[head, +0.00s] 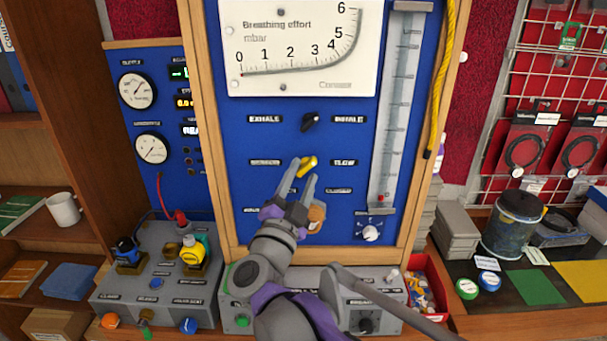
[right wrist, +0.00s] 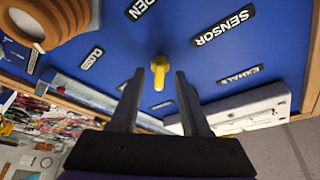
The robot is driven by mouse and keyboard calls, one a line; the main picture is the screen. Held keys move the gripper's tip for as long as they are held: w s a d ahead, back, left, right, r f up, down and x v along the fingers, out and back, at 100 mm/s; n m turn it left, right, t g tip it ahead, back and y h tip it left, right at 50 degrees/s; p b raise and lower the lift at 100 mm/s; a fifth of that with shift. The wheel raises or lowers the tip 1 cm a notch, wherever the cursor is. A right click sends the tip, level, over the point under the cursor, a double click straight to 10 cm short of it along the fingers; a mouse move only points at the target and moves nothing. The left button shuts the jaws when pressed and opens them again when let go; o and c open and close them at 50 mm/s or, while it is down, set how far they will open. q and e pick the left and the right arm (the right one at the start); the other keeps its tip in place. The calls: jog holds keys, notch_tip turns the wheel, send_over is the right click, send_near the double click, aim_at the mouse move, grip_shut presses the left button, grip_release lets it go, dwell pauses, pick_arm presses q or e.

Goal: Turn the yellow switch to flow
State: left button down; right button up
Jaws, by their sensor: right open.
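The yellow switch (head: 308,166) is on the blue panel, between a blurred label on its left and the FLOW label (head: 343,162) on its right. Its handle slants up to the right in the head view. My right gripper (head: 302,175) is open, its fingers pointing up at the switch from below. In the right wrist view the yellow switch (right wrist: 160,72) appears between the two open fingertips (right wrist: 160,80), with blue gaps on both sides. The SENSOR label (right wrist: 222,29) is to its right there. Whether the fingers touch the switch is unclear. My left gripper is not in view.
A black switch (head: 311,121) sits above, between EXHALE and INHALE. A brown ribbed knob (head: 316,216) is close beside my right gripper and shows large in the right wrist view (right wrist: 45,22). A glass flow tube (head: 396,110) stands to the right. Grey boxes line the bench below.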

jog(key=b+v, duration=0.1)
jog(key=v, duration=0.8)
jog(key=shift+s, duration=0.3)
jog(key=shift+f, duration=0.1)
jog(key=s+d+f+n+g+y, duration=0.2)
jog(key=d+f+n+g+y, duration=0.15)
jog(key=f+n+y, duration=0.45)
jog(key=s+d+f+n+g+y, duration=0.2)
jog(key=d+f+n+g+y, duration=0.15)
jog(key=f+n, duration=0.4)
jog(key=s+d+f+m+g+h, duration=0.1)
jog(key=s+d+f+g+h, duration=0.1)
jog(key=s+d+f, duration=0.5)
jog(key=s+d+f+m+g+h, duration=0.1)
jog(key=s+d+f+g+h, duration=0.2)
jog(key=f, duration=0.8)
jog(key=s+d+g, duration=0.2)
jog(key=s+d, duration=0.2)
jog(key=s, duration=0.1)
jog(key=shift+g, duration=0.3)
jog(key=shift+s+d+m, duration=0.1)
jog(key=shift+d+m, duration=0.05)
jog(key=shift+m, duration=0.1)
